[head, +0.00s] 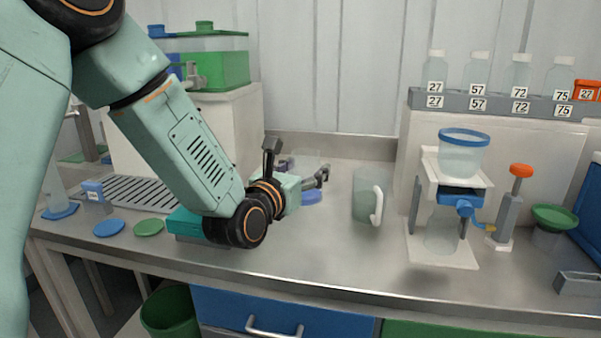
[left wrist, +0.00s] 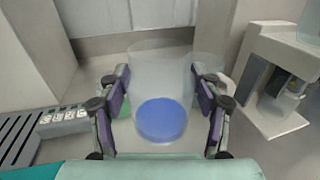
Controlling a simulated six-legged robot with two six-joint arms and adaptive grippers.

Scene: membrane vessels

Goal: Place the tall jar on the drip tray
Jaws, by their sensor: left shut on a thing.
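The tall jar (left wrist: 160,65) is a clear, faint cylinder, upright between the two fingers of my left gripper (left wrist: 160,90) in the left wrist view. The gripper is shut on its sides. A blue disc (left wrist: 162,119) shows at or under the jar's bottom; I cannot tell which. In the head view my left gripper (head: 301,175) largely covers the jar (head: 306,157), with the blue disc (head: 312,197) below. The slotted grey drip tray (head: 150,190) lies at the left of the counter, partly behind my left arm; part shows in the left wrist view (left wrist: 22,137). My right gripper is out of view.
A clear pitcher (head: 366,195) stands right of my left gripper. Further right is a filter stand (head: 440,255) with a blue-rimmed vessel. Blue (head: 109,228) and green (head: 148,228) discs lie before the drip tray. The counter's front middle is clear.

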